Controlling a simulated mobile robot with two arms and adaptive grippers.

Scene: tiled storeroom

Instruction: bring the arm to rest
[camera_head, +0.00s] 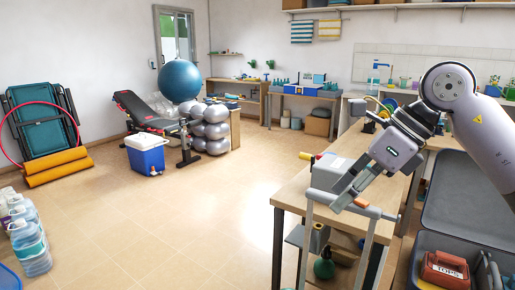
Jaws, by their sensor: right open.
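My right arm (455,90) comes in from the right edge and bends down to the left. My right gripper (347,196) hangs at its end, tilted down to the left, in front of the wooden workbench (290,192). The gripper is open, and I see nothing held between its fingers. A grey frame with an orange grip shows close by the fingertips; I cannot tell whether they touch. My left gripper is not in view.
An open grey case (465,205) with a red toolbox (444,270) lies at lower right. A blue cooler (146,154), a weight bench, a blue ball (180,80) and grey balls stand further back. Water bottles (29,248) stand at lower left. The middle floor is clear.

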